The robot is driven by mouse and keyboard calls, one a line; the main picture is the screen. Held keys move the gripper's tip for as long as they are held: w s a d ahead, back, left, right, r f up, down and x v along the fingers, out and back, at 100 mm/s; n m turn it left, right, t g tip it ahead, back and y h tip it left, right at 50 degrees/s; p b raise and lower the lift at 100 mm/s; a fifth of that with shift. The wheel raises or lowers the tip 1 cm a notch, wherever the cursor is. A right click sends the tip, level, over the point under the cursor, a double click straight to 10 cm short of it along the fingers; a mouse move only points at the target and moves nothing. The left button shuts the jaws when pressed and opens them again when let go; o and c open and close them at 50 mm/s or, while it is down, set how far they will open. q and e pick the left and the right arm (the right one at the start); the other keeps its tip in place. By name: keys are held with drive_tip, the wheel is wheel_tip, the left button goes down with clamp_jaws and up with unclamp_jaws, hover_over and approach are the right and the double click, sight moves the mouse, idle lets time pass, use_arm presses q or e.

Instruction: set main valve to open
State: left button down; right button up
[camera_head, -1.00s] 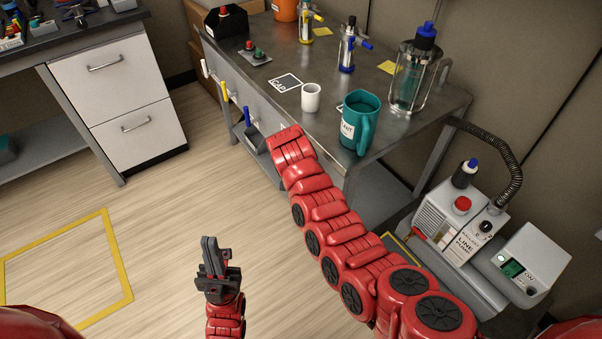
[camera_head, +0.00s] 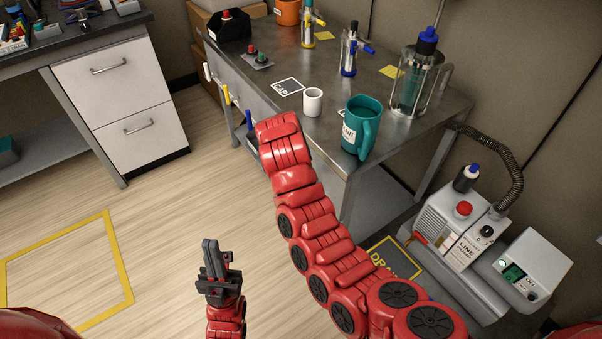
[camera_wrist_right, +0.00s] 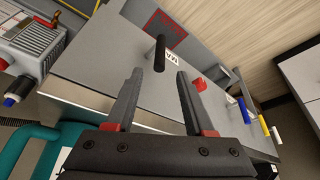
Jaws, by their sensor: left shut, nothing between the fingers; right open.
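A row of valve handles sits on the bench's front panel. The right wrist view shows a black handle (camera_wrist_right: 160,52) beside a small white label (camera_wrist_right: 172,58), then a red one (camera_wrist_right: 198,84), a blue one (camera_wrist_right: 241,108), a yellow one (camera_wrist_right: 264,126) and a white one (camera_wrist_right: 275,136). I cannot tell by label which is the main valve. My right gripper (camera_wrist_right: 160,76) is open and empty; the black handle shows between and beyond its fingertips, apart from them. In the head view my right arm hides this gripper. My left gripper (camera_head: 208,244) is shut and empty over the floor.
On the bench (camera_head: 392,145) stand a teal mug (camera_head: 356,138), a white cup (camera_head: 313,102) and a glass bottle (camera_head: 412,90), near the right arm. A line pump (camera_head: 455,232) stands at right. The floor at left is clear, with yellow tape.

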drive_tip(key=p+v, duration=0.3)
drive_tip(key=v, duration=0.5)
drive_tip(key=shift+r, duration=0.2)
